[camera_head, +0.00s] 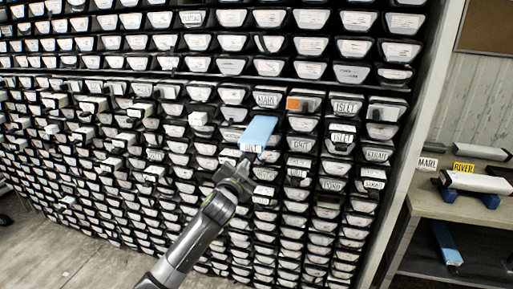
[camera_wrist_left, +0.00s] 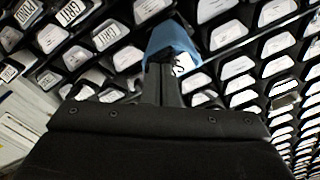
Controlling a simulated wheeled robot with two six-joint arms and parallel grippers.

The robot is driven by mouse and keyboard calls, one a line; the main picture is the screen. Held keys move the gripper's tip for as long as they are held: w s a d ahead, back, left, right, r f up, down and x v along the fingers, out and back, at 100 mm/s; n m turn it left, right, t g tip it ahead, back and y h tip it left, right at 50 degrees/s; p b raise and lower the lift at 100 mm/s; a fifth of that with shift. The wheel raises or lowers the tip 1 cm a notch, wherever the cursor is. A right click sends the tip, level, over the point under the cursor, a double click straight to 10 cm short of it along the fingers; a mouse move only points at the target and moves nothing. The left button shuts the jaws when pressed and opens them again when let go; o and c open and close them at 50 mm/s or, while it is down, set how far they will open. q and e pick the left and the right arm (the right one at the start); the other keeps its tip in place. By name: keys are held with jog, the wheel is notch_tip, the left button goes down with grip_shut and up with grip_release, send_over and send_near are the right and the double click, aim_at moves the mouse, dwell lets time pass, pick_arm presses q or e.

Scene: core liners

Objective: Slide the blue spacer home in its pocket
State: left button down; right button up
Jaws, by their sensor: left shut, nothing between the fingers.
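The blue spacer (camera_head: 259,131) sticks out of a pocket in the wall rack in the head view, with a white label on its front end. My left gripper (camera_head: 246,160) is at that front end, its shut fingers against or just below the label; I cannot tell whether they touch. In the left wrist view the spacer (camera_wrist_left: 173,42) shows as a blue end just beyond my shut fingers (camera_wrist_left: 162,75), which hide part of it. Nothing shows between the fingers. My right gripper is not in view.
The rack (camera_head: 300,165) has many labelled pockets, and several white liners stick out at the left. A shelf unit (camera_head: 421,201) at the right holds a white liner (camera_head: 478,182) and another blue piece (camera_head: 446,243).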

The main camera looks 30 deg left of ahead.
aim_at(250, 158)
pick_arm(q)
jog(key=shift+f+b+x, duration=0.2)
jog(key=shift+x, duration=0.75)
jog(key=shift+f+b+x, duration=0.15)
jog(key=shift+b+x, duration=0.05)
jog(key=shift+x, duration=1.7)
jog(key=shift+b+x, duration=1.75)
jog(key=shift+x, duration=1.9)
jog(key=shift+a, duration=0.1)
jog(key=shift+s+r+p, duration=0.1)
jog(key=shift+s+p, duration=0.35)
jog(key=shift+p+v, duration=0.45)
jog(key=shift+v, duration=0.6)
jog(key=shift+s+d, duration=0.25)
jog(key=shift+s, duration=0.4)
jog(key=b+v, duration=0.3)
jog(key=v, duration=1.3)
